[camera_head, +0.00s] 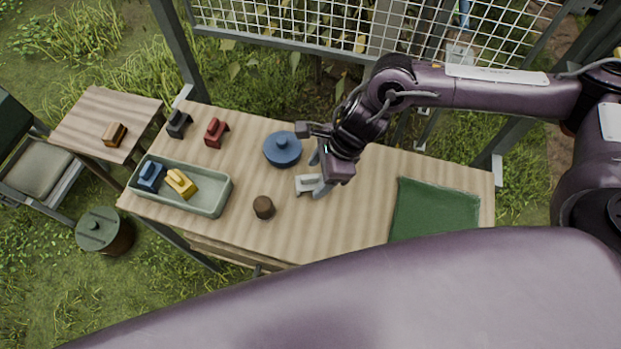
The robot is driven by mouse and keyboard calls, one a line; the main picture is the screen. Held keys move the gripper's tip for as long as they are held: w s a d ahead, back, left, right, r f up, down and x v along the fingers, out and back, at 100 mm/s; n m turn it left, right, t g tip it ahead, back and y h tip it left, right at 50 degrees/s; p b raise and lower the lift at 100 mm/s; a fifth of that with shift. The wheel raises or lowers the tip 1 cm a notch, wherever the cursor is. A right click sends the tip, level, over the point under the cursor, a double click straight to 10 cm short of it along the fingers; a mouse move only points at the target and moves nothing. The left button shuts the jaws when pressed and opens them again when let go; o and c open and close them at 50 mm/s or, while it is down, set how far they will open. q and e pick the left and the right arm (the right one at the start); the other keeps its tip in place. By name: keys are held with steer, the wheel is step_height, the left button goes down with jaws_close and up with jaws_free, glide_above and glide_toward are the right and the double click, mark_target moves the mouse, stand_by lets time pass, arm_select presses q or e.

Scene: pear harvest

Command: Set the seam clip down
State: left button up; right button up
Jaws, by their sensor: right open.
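A small white clip-like piece (307,184), which may be the seam clip, is on the wooden table (350,215), right by my right gripper. My right gripper (318,172) is open and low over the middle of the table. Its wrist hides part of the tabletop, and I cannot tell whether a finger touches the white piece. Similar clips show in other colours: a black one (179,123) and a red one (216,131) on the table, a blue one (150,176) and a yellow one (182,183) in the grey-green tray (213,209). My left gripper is not in view.
A blue lidded pot (283,153) stands just left of my right gripper, and a brown cup (263,207) stands nearer the front. A green cloth (435,210) lies at the right. A side table (90,115) holds a brown-orange clip (114,134). Wire mesh (290,25) stands behind.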

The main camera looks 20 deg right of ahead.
mark_target(311, 176)
steer(key=x, duration=0.1)
steer(key=p+x, duration=0.1)
steer(key=x, duration=0.1)
steer(key=p+x, duration=0.1)
steer(key=shift+w+a, duration=0.35)
steer(key=shift+a, duration=0.05)
steer(key=shift+a+f, duration=0.1)
steer(key=shift+f, duration=0.2)
steer(key=shift+c, duration=0.4)
steer(key=c, duration=1)
steer(key=shift+c, duration=0.3)
